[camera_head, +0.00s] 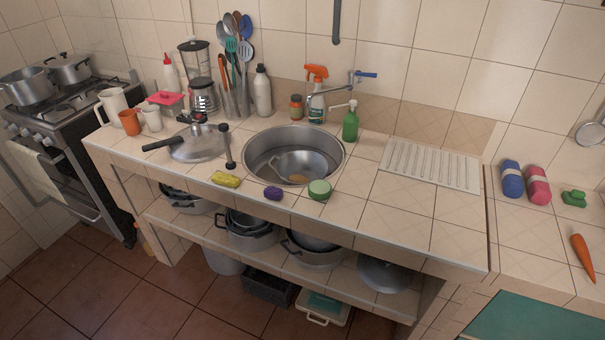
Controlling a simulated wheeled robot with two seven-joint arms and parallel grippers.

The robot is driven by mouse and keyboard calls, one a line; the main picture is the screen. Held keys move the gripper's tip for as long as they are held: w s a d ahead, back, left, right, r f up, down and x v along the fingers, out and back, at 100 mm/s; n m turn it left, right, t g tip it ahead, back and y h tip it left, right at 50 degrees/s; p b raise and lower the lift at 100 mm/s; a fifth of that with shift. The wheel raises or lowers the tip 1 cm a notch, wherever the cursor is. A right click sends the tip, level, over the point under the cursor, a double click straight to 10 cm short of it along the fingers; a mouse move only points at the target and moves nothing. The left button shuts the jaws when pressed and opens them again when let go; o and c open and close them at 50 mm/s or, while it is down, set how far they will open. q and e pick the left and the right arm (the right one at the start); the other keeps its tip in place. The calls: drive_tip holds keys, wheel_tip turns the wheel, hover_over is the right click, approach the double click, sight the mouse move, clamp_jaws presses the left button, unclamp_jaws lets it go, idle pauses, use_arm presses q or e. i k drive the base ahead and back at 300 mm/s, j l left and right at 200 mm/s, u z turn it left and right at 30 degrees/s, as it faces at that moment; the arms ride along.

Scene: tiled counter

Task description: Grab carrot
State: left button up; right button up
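An orange carrot (582,256) lies on the tiled counter at the far right of the head view. Its narrow tip points toward the front edge of the counter. Nothing touches it. Neither of my grippers shows in the head view.
A green object (573,198), a pink roll (537,184) and a blue roll (511,179) sit behind the carrot. A ladle (590,133) hangs above. A ribbed white drainboard (430,166) and a round sink (262,150) lie left. The counter around the carrot is clear.

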sight(579, 244)
drive_tip(key=k+z, duration=0.15)
drive_tip(key=z, duration=1.6)
drive_tip(key=k+j+z, duration=0.1)
drive_tip(key=j+z, duration=0.15)
drive_tip(key=z, duration=0.25)
drive_tip(key=k+j+z, duration=0.2)
drive_tip(key=z, duration=0.25)
